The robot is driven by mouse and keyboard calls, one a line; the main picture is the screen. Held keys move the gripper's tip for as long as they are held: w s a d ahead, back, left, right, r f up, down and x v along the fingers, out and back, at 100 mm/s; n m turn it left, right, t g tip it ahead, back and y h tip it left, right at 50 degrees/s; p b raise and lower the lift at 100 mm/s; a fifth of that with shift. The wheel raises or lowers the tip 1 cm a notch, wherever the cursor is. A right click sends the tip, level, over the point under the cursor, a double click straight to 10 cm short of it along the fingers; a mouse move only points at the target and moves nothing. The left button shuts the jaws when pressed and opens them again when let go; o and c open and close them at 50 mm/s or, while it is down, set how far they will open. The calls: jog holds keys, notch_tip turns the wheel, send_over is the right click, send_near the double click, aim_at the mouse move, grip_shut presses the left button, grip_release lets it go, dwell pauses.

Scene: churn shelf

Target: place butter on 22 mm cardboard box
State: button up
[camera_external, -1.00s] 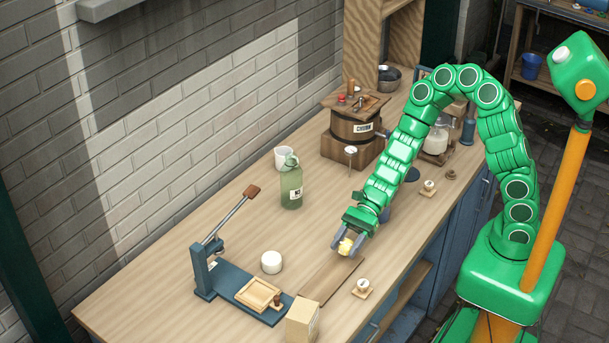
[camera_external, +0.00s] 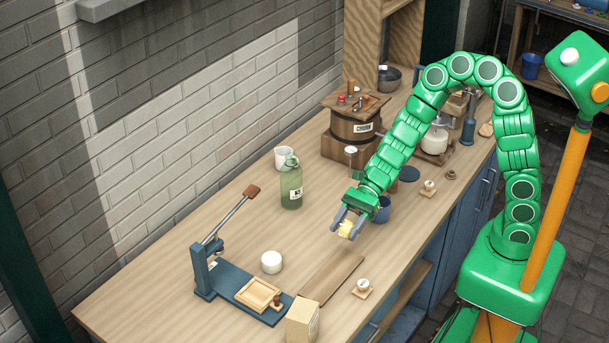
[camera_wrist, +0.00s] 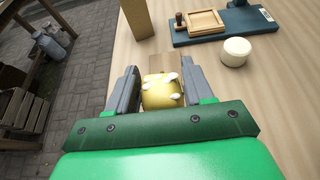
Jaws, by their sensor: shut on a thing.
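The butter is a pale yellow lump (camera_external: 346,229) held between the fingers of my gripper (camera_external: 347,224). In the wrist view the butter (camera_wrist: 162,91) shows white patches on top, with one grey finger on each side. My gripper is shut on it and is above the worktop, at the far end of a flat brown board. The cardboard box (camera_external: 302,320) stands upright at the worktop's front edge, beyond the near end of the board. Its side also shows at the top of the wrist view (camera_wrist: 137,18). The box's size marking is too small to read.
The brown board (camera_external: 330,278) lies between gripper and box. A blue press with a wooden tray (camera_external: 258,294) is left of the box. A white round block (camera_external: 271,262), a green bottle (camera_external: 291,185) and a churn (camera_external: 353,135) stand nearby. A small knobbed stand (camera_external: 362,288) is near the front edge.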

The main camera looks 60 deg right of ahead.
jog(key=s+a+r, duration=1.3)
jog(key=a+r, duration=0.2)
jog(key=a, duration=0.2)
send_over(301, 310)
jog(key=d, duration=0.1)
jog(key=f, duration=0.6)
jog(key=s+f, duration=0.1)
jog(key=f, duration=0.1)
jog(key=shift+f, duration=0.4)
jog(key=shift+w+a+f, duration=0.5)
jog(key=shift+a+f, duration=0.1)
jog(key=shift+f, duration=1.65)
jog(key=shift+f, duration=0.15)
jog(key=o, duration=1)
jog(key=shift+o, duration=0.2)
